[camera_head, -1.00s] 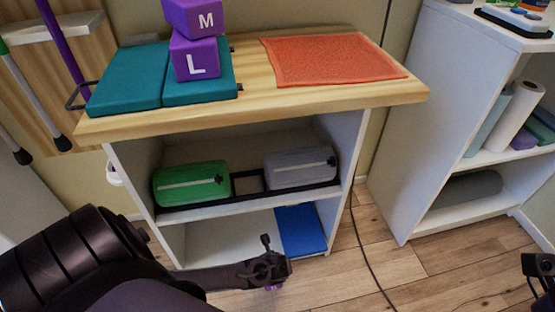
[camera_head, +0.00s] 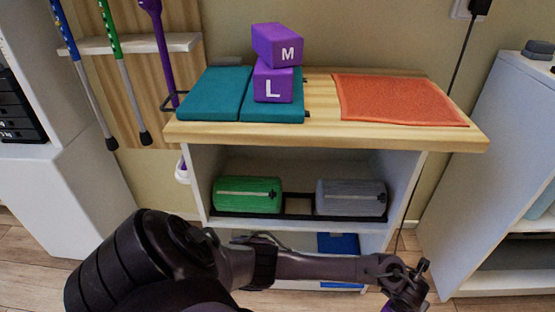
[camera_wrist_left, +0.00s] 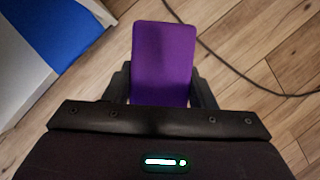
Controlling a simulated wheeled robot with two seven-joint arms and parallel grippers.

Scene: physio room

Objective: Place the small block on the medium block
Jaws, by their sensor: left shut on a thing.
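The purple medium block (camera_head: 278,44), marked M, sits on top of the purple large block (camera_head: 273,83), marked L. The large block stands on a teal pad at the left part of the wooden tabletop. My left gripper (camera_head: 398,296) is low in front of the cabinet, below the tabletop and to the right of the blocks. In the left wrist view it is shut on a plain purple block (camera_wrist_left: 163,62), the small block, between its two fingers. In the head view only a sliver of this block shows at the bottom edge. My right gripper is not in view.
A teal folded pad (camera_head: 215,92) and an orange mat (camera_head: 398,100) lie on the wooden tabletop (camera_head: 322,128). Green (camera_head: 247,194) and grey (camera_head: 351,196) rolls lie on the shelf below. Canes hang at the left. A white shelf unit (camera_head: 490,150) stands at the right.

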